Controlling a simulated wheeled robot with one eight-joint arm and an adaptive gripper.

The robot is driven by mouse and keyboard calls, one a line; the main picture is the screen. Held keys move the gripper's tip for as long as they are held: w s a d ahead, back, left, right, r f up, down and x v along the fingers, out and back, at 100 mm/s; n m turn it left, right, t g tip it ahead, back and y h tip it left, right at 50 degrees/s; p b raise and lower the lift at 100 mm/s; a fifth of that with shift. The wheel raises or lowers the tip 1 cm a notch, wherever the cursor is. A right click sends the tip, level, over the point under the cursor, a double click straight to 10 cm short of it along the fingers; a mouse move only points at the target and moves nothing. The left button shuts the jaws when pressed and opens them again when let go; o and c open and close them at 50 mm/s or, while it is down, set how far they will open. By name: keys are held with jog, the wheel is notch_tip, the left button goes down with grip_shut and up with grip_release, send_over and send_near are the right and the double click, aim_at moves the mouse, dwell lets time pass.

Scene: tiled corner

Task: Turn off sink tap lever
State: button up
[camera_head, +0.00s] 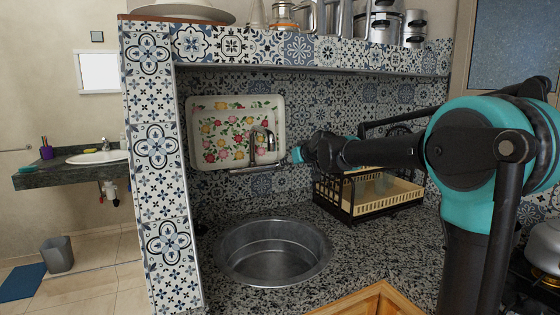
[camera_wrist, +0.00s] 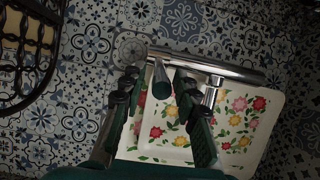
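The metal sink tap (camera_head: 262,138) is mounted on the tiled wall above the round steel sink (camera_head: 228,262). In the wrist view, its shiny body (camera_wrist: 225,70) runs across the upper middle. A dark rounded piece, which looks like the lever end (camera_wrist: 162,82), points toward the camera between my fingers. My gripper (camera_wrist: 158,88) is open, with one finger on each side of that piece and gaps visible. In the head view, my gripper (camera_head: 299,154) is at the tap's right, seen small and partly hidden by its own wrist.
A flowered tray (camera_head: 205,125) stands against the wall behind the tap. A dish rack (camera_head: 372,205) sits on the granite counter below my arm. A tiled shelf (camera_head: 300,48) with pots is above, and a tiled pillar (camera_head: 165,200) stands left.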

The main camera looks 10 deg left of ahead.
jog(key=shift+o, duration=0.2)
jog(key=v, duration=0.8)
dwell(0.3)
